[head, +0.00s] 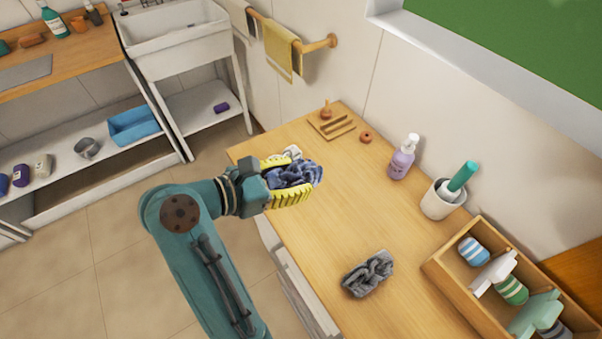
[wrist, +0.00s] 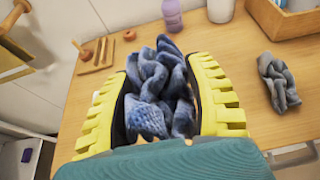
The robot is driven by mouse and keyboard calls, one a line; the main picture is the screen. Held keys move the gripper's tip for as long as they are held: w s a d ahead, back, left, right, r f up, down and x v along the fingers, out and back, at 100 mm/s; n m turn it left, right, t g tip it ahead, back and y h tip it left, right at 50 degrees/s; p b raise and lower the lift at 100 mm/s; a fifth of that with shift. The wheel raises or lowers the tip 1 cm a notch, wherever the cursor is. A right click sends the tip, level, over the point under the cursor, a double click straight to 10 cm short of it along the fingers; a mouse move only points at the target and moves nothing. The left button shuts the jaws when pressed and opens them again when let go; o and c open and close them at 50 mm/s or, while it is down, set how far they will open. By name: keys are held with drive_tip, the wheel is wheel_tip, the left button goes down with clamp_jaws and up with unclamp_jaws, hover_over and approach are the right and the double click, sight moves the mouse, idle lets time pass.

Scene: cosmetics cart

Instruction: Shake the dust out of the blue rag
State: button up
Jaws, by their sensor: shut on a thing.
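The blue rag (head: 293,175) is a crumpled, twisted dark-blue cloth. My gripper (head: 290,178) has yellow ridged fingers and is shut on it, above the left part of the wooden counter (head: 340,225). In the wrist view the rag (wrist: 160,90) bunches between both fingers of my gripper (wrist: 163,100) and sticks out past them. I cannot tell how far the rag is above the counter. No dust can be made out.
A grey knotted cloth (head: 368,274) lies on the counter. A lilac pump bottle (head: 402,160), a white cup (head: 440,202) and a wooden crate (head: 442,262) of bottles and rolled cloths stand along the wall. A white sink (head: 175,30) stands at the back left.

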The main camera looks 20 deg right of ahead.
sight(310, 172)
drive_tip(key=d, duration=0.5)
drive_tip(key=shift+d, duration=0.35)
drive_tip(key=a, duration=0.7)
drive_tip(key=d, duration=0.7)
drive_tip(key=shift+d+b, duration=0.15)
drive_tip(key=shift+b, duration=0.2)
drive_tip(key=shift+a, duration=0.2)
